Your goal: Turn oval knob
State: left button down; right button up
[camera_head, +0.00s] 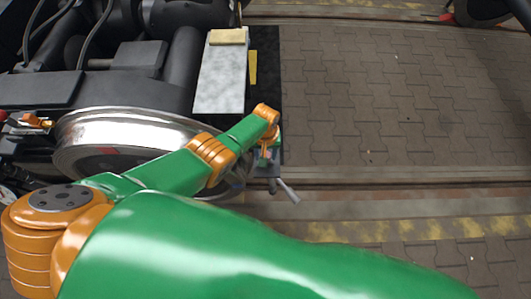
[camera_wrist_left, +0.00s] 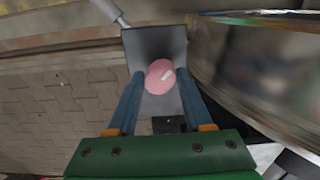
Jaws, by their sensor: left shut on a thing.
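The oval knob (camera_wrist_left: 158,78) is pink with a small pale mark. It sits on a grey metal plate (camera_wrist_left: 160,42) in the left wrist view. My left gripper (camera_wrist_left: 160,74) has its two blue fingers on either side of the knob and is shut on it. In the head view my left gripper (camera_head: 267,156) is small, at the end of the green and orange arm, beside the wheel; the wrist mostly hides the knob there. My right gripper is not in view.
A shiny wheel (camera_head: 120,128) stands close beside the gripper. A short grey lever (camera_head: 288,191) sticks out near the knob's plate. A pale box (camera_head: 222,80) lies behind it. Paved floor (camera_head: 400,100) to the right is open, with a rail groove crossing it.

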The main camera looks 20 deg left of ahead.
pick_arm(q)
jog(key=shift+w+r, duration=0.1)
jog(key=shift+c, duration=1.5)
grip_release()
notch_tip(320, 180, up, 7)
jog(key=p, duration=0.6)
jog(key=shift+r, duration=0.15)
